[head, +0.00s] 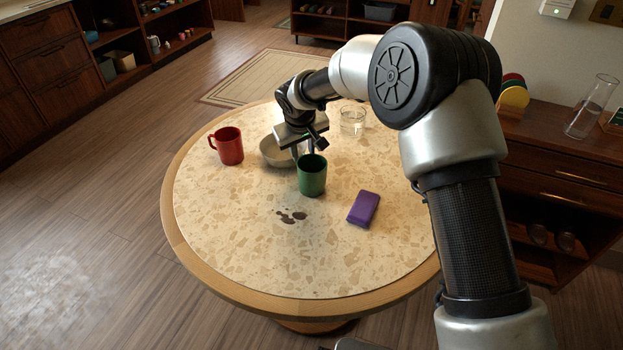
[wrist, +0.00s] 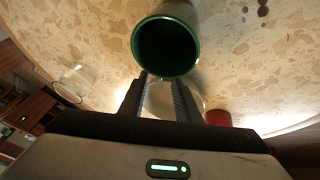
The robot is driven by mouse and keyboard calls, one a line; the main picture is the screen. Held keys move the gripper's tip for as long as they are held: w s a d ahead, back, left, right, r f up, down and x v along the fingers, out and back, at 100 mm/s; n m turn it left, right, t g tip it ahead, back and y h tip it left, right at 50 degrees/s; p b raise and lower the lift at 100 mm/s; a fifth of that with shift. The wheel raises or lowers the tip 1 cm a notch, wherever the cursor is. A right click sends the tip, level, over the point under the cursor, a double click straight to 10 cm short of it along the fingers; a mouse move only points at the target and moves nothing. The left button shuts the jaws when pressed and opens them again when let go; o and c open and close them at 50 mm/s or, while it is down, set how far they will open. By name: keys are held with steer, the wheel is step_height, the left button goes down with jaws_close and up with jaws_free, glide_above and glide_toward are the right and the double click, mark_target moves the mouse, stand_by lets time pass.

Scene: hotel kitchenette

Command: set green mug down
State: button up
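The green mug (head: 312,175) looks upright at the middle of the round table, in front of the grey bowl; it seems to stand on the tabletop. In the wrist view its open, empty-looking mouth (wrist: 166,47) is just beyond my fingertips. My gripper (head: 302,150) is behind the mug, at its rim, pointing down. In the wrist view its two fingers (wrist: 161,82) are apart, with the pale bowl showing between them and no mug part clearly gripped. The mug's handle is not clearly visible.
A red mug (head: 230,146) stands at left, the bowl (head: 272,152) just behind my gripper, and a clear glass (head: 352,121) at back right. A purple block (head: 363,208) lies right of dark spots (head: 291,216). The front of the round table (head: 330,265) is clear.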

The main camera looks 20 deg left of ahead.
steer(key=shift+r, duration=0.1)
jaws_close()
